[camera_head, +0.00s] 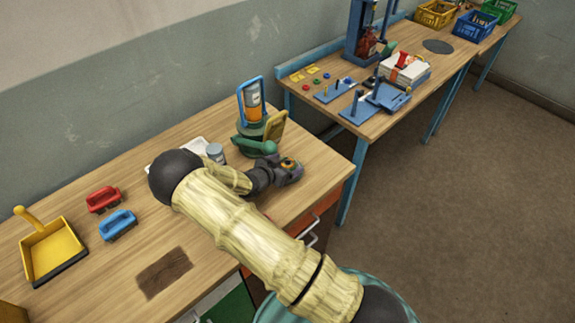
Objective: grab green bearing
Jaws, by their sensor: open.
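A small green round piece (316,82), which looks like the green bearing, lies on the left part of the far workbench among other small coloured pieces. It is too small to make out its shape. My gripper (291,171) is over the right end of the near workbench, well short of the green piece. It is open. A small orange-yellow part (289,162) shows at the gripper; I cannot tell whether it belongs to the gripper or lies behind it.
A green-based device (256,146) with a blue frame stands just behind my gripper. The near workbench (205,260) also holds red and blue brushes (118,225) and a yellow dustpan (50,247). Blue fixtures (362,109) and a blue press (362,35) stand on the far workbench.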

